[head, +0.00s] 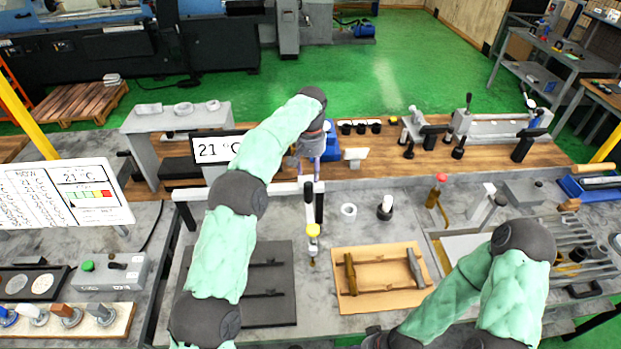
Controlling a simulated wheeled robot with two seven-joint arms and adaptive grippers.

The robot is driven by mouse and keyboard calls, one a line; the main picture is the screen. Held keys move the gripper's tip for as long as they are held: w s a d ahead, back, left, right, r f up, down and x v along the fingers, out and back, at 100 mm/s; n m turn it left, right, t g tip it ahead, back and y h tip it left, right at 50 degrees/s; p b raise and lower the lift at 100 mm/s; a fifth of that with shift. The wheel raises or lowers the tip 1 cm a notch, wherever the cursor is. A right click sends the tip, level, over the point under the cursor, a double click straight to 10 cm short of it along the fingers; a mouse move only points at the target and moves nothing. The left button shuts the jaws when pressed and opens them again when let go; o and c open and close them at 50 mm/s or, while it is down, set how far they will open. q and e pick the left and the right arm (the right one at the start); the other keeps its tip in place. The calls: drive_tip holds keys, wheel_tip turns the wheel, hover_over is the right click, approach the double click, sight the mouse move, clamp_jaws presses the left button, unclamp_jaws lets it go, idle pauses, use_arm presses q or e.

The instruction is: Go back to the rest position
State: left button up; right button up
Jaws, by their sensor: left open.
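My left arm, in a pale green cover, reaches from the bottom edge up over the workbench. My left gripper (308,168) hangs fingers down at the back of the grey bench, near the wooden shelf. Its fingers are apart and I see nothing held between them. A blue item stands just behind it, partly hidden by the arm. My right arm is bent at the lower right, and its forearm runs down to the bottom edge.
A small temperature display (215,148) stands left of the gripper. A white ring (348,210) lies nearby.

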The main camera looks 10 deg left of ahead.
use_arm(q)
drive_tip(key=shift+r, duration=0.35)
